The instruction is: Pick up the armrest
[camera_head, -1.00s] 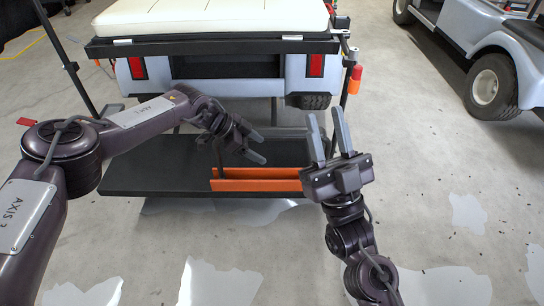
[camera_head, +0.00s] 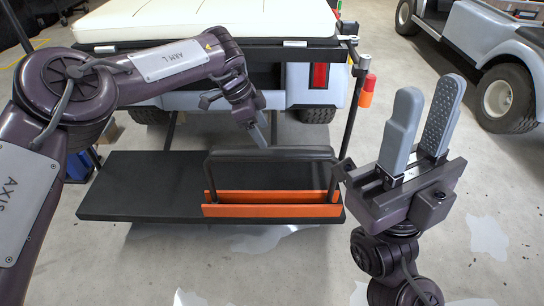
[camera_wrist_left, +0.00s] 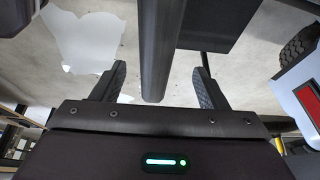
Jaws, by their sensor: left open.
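The armrest (camera_head: 268,153) is a dark bar with bent-down ends, standing in an orange holder (camera_head: 272,211) on a black platform. My left gripper (camera_head: 262,134) is just above and behind the bar in the head view, fingers pointing down. It is open. In the left wrist view, the dark bar of the armrest (camera_wrist_left: 158,40) runs between the two fingers (camera_wrist_left: 160,82), with a gap on each side. My right gripper (camera_head: 427,108) is raised at the right with its fingers pointing up, apart and empty.
The black platform (camera_head: 140,190) sits low behind the cart, below its cream seat (camera_head: 200,20). Another cart (camera_head: 490,60) is parked at far right. Open concrete floor lies between.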

